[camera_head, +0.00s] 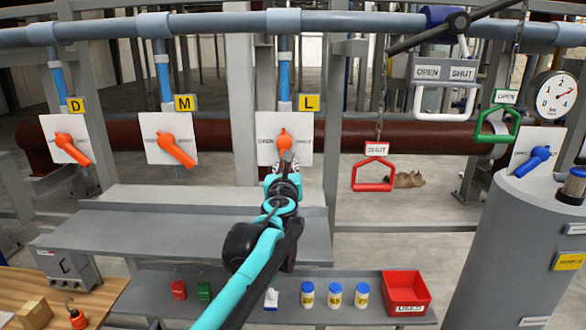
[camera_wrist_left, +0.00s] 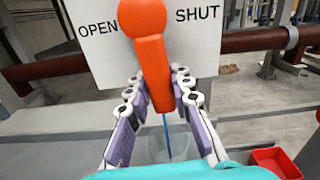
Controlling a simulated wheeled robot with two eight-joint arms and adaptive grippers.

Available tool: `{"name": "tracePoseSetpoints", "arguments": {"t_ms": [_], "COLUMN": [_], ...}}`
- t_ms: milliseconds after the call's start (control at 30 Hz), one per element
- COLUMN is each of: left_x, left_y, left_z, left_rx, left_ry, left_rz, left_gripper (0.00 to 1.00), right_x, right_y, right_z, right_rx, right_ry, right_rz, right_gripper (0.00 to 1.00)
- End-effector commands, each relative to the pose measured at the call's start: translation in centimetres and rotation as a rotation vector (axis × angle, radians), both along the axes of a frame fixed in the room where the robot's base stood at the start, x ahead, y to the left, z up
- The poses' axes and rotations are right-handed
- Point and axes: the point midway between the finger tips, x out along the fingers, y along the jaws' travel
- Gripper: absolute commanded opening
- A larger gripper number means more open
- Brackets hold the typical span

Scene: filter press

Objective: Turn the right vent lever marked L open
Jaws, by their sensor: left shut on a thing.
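The orange vent lever marked L (camera_head: 284,139) sits on a white plate (camera_head: 265,150) under the yellow L tag (camera_head: 309,103). In the left wrist view the lever (camera_wrist_left: 147,55) hangs nearly straight down, tilted slightly right, between the words OPEN on the left and SHUT on the right. My left gripper (camera_head: 284,163) is at the lever's lower end. In the left wrist view its fingers (camera_wrist_left: 155,92) stand on both sides of the handle, shut on it. The gripper hides the lever's tip in the head view. My right gripper is not in view.
Orange levers D (camera_head: 72,148) and M (camera_head: 176,150) point down-right on plates to the left. A red handle marked SHUT (camera_head: 372,178) hangs right of my gripper. A grey shelf (camera_head: 180,215) lies below the plates; a lower shelf holds bottles and a red bin (camera_head: 405,285).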

Motion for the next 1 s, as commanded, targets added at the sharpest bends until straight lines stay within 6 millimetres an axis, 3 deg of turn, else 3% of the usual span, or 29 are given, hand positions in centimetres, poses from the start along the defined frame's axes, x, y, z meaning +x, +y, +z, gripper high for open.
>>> {"name": "tracePoseSetpoints", "arguments": {"t_ms": [600,1000], "left_x": [0.0,0.0], "left_y": [3.7,5.0], "left_z": [0.9,1.8], "left_rx": [0.573,0.816], "left_ry": [0.0,0.0], "left_rz": [0.002,0.001], "left_gripper": [0.0,0.0], "right_x": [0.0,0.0], "right_y": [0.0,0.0], "right_z": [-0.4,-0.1], "right_rx": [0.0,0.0], "right_ry": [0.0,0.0], "right_rz": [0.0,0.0], "right_gripper": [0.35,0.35]}}
